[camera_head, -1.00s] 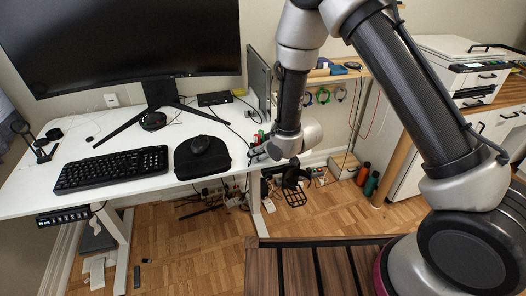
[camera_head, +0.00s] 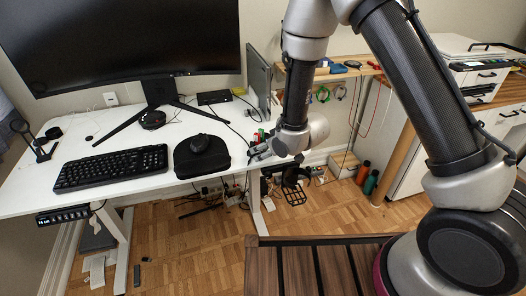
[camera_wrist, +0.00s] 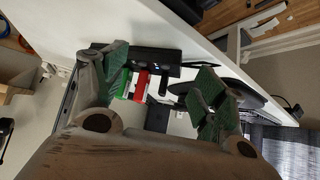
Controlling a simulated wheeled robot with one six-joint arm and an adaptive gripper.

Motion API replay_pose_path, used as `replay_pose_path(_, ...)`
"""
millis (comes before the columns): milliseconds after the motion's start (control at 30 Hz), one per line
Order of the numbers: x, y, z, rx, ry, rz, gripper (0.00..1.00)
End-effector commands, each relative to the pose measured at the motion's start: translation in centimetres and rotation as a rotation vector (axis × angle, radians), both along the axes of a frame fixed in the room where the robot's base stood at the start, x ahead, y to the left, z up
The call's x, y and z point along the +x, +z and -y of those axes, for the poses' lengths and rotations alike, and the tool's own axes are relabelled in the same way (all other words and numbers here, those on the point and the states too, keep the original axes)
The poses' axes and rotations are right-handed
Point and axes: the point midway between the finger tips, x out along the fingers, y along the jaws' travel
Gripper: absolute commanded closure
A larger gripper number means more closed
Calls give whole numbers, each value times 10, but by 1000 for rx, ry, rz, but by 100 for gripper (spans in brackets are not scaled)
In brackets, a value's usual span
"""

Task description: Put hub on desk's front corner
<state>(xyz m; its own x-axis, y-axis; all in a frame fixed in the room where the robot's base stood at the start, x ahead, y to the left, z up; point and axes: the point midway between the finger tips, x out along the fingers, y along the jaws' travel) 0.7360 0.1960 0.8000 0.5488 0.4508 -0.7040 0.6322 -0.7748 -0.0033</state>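My gripper (camera_head: 259,149) is at the right end of the white desk (camera_head: 120,195), by its front right corner. In the wrist view my gripper (camera_wrist: 160,84) is open, with green-padded fingers wide apart. A green item (camera_wrist: 124,84) and a red item (camera_wrist: 141,86) show between the fingers, with a dark elongated block (camera_wrist: 150,55) beside them. Nothing is clearly gripped. A flat black box (camera_head: 214,98) lies at the back of the desk, right of the monitor stand. I cannot tell for sure which dark item is the hub.
A keyboard (camera_head: 112,167) and a black mouse pad (camera_head: 215,163) with a mouse (camera_head: 199,143) lie along the front. The monitor (camera_head: 110,35) and a laptop-like panel (camera_head: 259,80) stand behind.

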Motion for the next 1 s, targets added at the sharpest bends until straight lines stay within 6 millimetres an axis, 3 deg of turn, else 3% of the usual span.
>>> replay_pose_path(333,-40,55,33,4,0,5,30)
replay_pose_path(767,-49,72,45,1,-9,3,30)
replay_pose_path(867,-42,92,63,-12,-47,-6,30)
replay_pose_path(1000,-37,146,120,-53,-163,-47,30)
